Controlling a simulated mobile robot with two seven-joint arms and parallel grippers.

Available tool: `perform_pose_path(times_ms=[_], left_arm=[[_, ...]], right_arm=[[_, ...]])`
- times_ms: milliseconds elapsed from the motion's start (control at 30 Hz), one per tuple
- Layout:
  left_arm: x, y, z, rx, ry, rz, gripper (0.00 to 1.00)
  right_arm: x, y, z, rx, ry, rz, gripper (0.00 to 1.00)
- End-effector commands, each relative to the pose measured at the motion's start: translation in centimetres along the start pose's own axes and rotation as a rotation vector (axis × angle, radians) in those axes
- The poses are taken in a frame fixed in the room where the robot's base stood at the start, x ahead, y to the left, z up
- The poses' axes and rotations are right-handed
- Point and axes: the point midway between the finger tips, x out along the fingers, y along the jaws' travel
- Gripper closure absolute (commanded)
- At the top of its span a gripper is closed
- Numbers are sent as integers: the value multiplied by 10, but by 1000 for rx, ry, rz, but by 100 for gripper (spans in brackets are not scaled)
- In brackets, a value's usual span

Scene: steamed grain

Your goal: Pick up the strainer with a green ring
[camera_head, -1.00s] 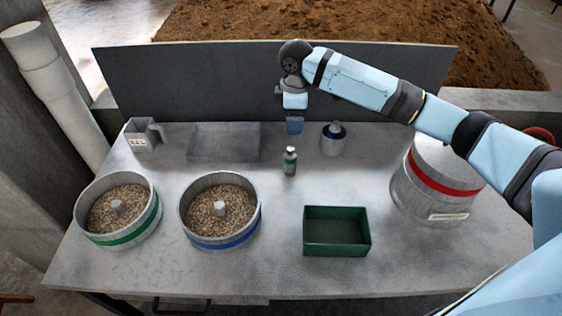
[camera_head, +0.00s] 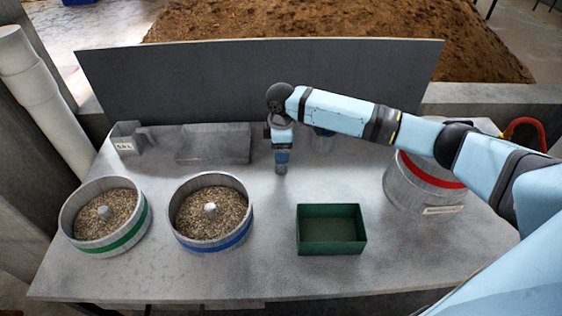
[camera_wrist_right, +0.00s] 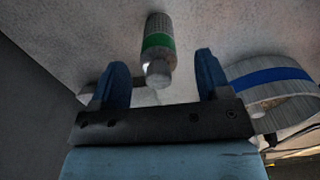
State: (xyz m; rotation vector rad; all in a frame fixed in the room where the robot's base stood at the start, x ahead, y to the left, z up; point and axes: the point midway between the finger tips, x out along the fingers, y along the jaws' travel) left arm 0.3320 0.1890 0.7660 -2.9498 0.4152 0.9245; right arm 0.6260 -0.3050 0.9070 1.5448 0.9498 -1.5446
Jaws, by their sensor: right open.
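A small pale bottle-shaped piece with a green band (camera_wrist_right: 158,45) shows in the right wrist view, between and just beyond the fingertips. It is mostly hidden behind the gripper in the head view. A round grain-filled vessel with a green ring (camera_head: 130,238) stands at the left of the table in the head view, with a small knob in its middle. My right gripper (camera_head: 282,160) is open and low over the small piece. Its two blue fingers (camera_wrist_right: 161,65) are spread with nothing gripped. My left gripper is not in view.
A blue-ringed grain vessel (camera_head: 225,243) stands left of the right gripper. A green tray (camera_head: 332,248) sits in front to the right, and a red-ringed drum (camera_head: 405,186) farther right. A grey shallow tray (camera_head: 213,158) and a labelled box (camera_head: 125,144) are behind. A grey panel (camera_head: 180,85) closes the back.

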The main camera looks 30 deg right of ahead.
Motion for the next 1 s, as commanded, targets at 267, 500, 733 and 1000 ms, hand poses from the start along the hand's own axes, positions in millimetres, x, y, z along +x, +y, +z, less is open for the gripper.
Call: perform_pose_path(times_ms=[267, 500, 733, 1000], left_arm=[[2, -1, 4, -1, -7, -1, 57], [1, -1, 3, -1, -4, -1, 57], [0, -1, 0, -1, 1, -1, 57], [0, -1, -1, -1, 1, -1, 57]], right_arm=[[30, 1, -1, -1, 0, 1, 30], [30, 1, -1, -1, 0, 1, 50], [29, 1, -1, -1, 0, 1, 87], [23, 1, -1, -1, 1, 2, 87]])
